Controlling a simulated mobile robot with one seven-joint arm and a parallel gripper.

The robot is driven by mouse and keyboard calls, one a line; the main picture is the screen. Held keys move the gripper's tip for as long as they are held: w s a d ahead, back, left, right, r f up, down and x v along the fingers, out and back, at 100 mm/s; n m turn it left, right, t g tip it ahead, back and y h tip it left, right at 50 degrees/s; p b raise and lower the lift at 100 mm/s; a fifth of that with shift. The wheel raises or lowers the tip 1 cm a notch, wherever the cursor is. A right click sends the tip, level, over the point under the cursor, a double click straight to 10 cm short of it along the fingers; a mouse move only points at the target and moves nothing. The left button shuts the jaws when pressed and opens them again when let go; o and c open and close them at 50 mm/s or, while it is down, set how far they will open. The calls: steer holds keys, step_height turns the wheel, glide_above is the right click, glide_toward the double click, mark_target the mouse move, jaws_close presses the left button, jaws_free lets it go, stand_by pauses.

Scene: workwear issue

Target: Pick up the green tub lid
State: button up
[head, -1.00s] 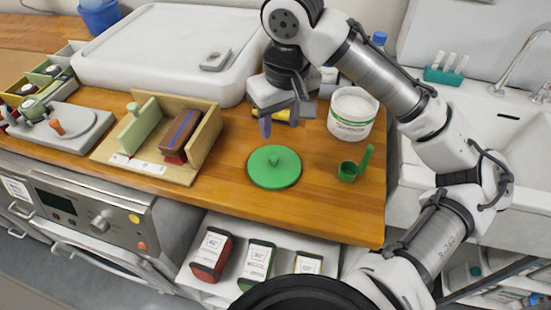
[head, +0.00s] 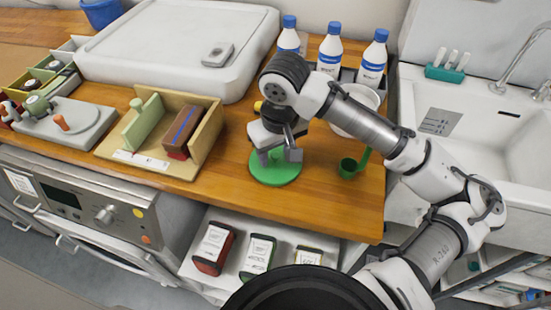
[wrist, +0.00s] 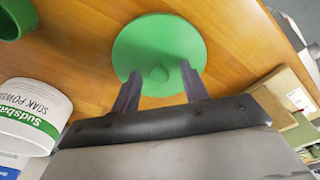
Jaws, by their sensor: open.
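The green tub lid (head: 274,174) lies flat on the wooden worktop, a round disc partly hidden by my gripper in the head view. My gripper (head: 277,157) is open and empty, pointing down over the lid.
A green scoop (head: 352,165) stands right of the lid. A white soap powder tub (wrist: 33,112) is close by, mostly behind my arm in the head view. Blue-capped bottles (head: 329,50) stand behind.

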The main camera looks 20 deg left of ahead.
steer(key=shift+c, duration=0.5)
jaws_close()
steer(key=shift+r, duration=0.1)
